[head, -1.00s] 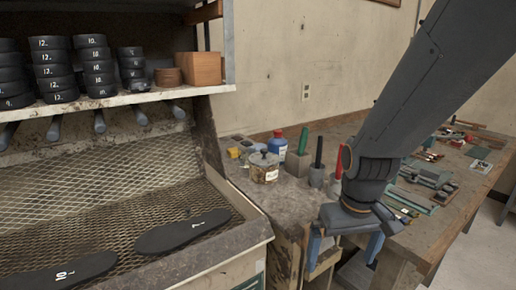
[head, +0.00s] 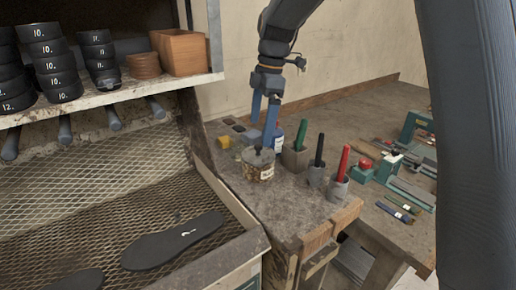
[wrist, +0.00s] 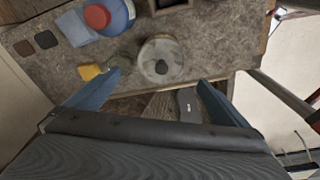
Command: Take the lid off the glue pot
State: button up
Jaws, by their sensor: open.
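The glue pot (head: 259,172) is a small jar with a brown-stained body and a pale label. It stands upright on the worn bench beside the mesh tray. Its grey lid (head: 249,156) is on top, with a dark round knob; the wrist view shows the lid (wrist: 150,58) from above, with its knob (wrist: 162,67). My gripper (head: 261,136) is open and empty, its blue fingers pointing down above and just behind the pot in the head view. In the wrist view, my gripper (wrist: 159,78) has its fingertips spread left and right of the lid, apart from it.
Holders with green (head: 301,134), black (head: 319,150) and red (head: 343,162) handled tools stand to the right. Bare bench lies in front of the pot.

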aim_at(258, 145)
jog(key=shift+s+a+f+p, duration=0.15)
jog(key=shift+f+p, duration=0.35)
jog(key=shift+f, duration=0.7)
jog(key=shift+a+f+p, duration=0.1)
jog(key=shift+f+p, duration=0.45)
jog(key=shift+f, duration=0.6)
jog(key=shift+s+a+f+p, duration=0.15)
jog(key=shift+f+p, duration=0.35)
jog(key=shift+f, duration=0.7)
jog(key=c, duration=1)
